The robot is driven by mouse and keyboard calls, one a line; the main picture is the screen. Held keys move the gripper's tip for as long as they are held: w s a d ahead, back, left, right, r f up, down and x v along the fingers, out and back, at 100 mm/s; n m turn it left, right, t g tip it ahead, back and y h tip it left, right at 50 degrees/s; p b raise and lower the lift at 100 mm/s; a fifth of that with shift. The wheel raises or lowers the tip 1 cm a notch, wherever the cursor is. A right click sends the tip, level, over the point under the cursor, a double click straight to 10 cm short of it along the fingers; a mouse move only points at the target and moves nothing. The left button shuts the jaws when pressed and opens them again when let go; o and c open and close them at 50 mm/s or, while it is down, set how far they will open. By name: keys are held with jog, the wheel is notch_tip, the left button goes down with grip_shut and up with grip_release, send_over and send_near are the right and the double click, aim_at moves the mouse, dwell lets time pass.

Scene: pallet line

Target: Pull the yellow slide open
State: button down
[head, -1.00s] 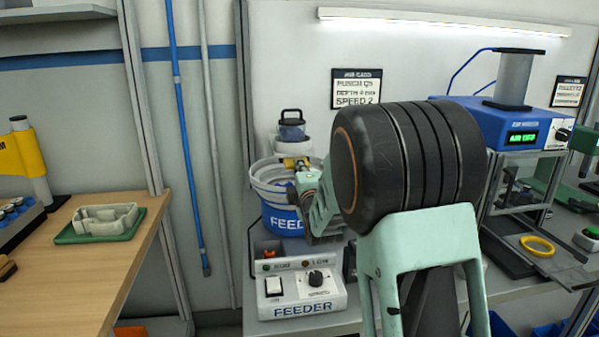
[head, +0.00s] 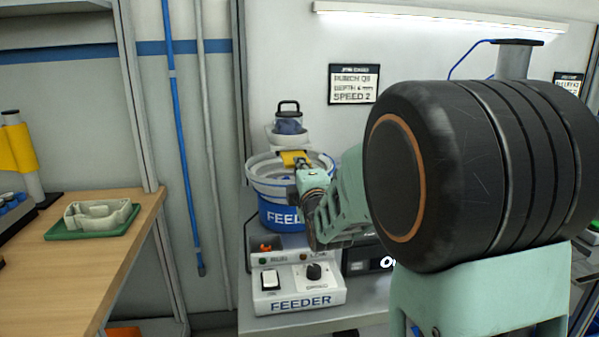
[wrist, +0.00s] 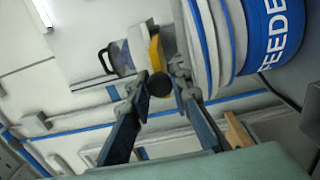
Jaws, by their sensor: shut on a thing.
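The yellow slide (head: 293,158) sits below the small clear hopper (head: 288,123), at the far rim of the white and blue feeder bowl (head: 276,215). In the wrist view the slide (wrist: 155,48) is a yellow plate with a dark round knob (wrist: 159,84) in front of it. My gripper (wrist: 158,88) has its fingertips on either side of that knob and is shut on it. In the head view my gripper (head: 303,168) reaches over the bowl to the slide, and its fingertips are small there. How far the slide is out is hard to tell.
The feeder control box (head: 298,288), with switch and knob, stands in front of the bowl. A wooden bench (head: 90,255) with a green tray (head: 60,233) is at left. My arm covers much of the right side.

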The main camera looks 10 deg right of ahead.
jog(key=c, duration=1.8)
grip_release()
jog(key=shift+s, duration=0.2)
jog(key=shift+o, duration=0.2)
jog(key=shift+s, duration=0.1)
jog(key=s, duration=0.7)
jog(key=shift+s, duration=0.2)
